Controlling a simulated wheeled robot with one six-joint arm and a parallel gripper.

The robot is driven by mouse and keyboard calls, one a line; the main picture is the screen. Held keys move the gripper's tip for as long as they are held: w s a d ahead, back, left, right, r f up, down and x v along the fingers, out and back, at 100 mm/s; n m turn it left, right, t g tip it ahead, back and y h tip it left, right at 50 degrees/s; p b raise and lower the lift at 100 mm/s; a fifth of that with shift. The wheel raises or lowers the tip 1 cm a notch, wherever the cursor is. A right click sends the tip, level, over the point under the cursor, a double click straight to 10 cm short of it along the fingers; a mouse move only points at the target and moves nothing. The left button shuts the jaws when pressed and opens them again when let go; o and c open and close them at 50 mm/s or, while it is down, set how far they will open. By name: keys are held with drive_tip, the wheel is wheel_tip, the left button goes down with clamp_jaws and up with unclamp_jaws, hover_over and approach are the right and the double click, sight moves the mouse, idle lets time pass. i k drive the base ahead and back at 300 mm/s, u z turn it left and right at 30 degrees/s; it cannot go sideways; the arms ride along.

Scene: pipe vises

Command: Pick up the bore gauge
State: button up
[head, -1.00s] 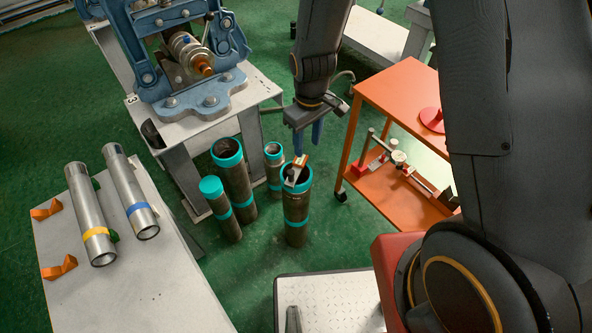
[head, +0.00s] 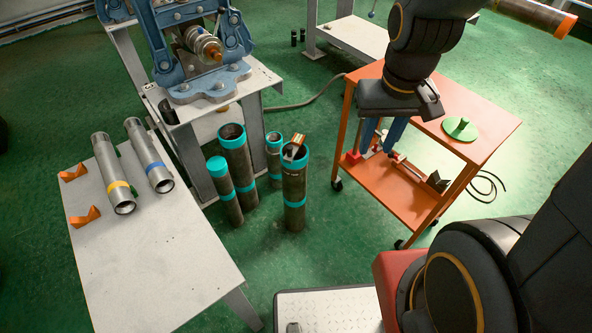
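The bore gauge appears to be the slim metal instrument with a small dial (head: 394,155) on the lower shelf of the orange cart (head: 400,196), by red supports (head: 352,158). It is largely hidden behind my gripper. My gripper (head: 377,151) points down, with its two blue fingers apart and nothing seen between them. It is in front of the gauge in the picture; I cannot tell how far above or before it the fingers are.
A green knobbed disc (head: 461,129) lies on the cart's top. Dark pipes with teal bands (head: 294,205) stand left of the cart; one has a small tool (head: 295,148) at its mouth. A grey table (head: 160,262) holds two metal pipes (head: 150,158). A blue vise (head: 208,82) stands behind.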

sight(298, 139)
drive_tip(key=k, duration=0.45)
drive_tip(key=z, duration=2)
drive_tip(key=i, duration=1)
drive_tip(key=u, duration=3.1)
drive_tip(key=i, duration=0.5)
drive_tip(key=u, duration=0.05)
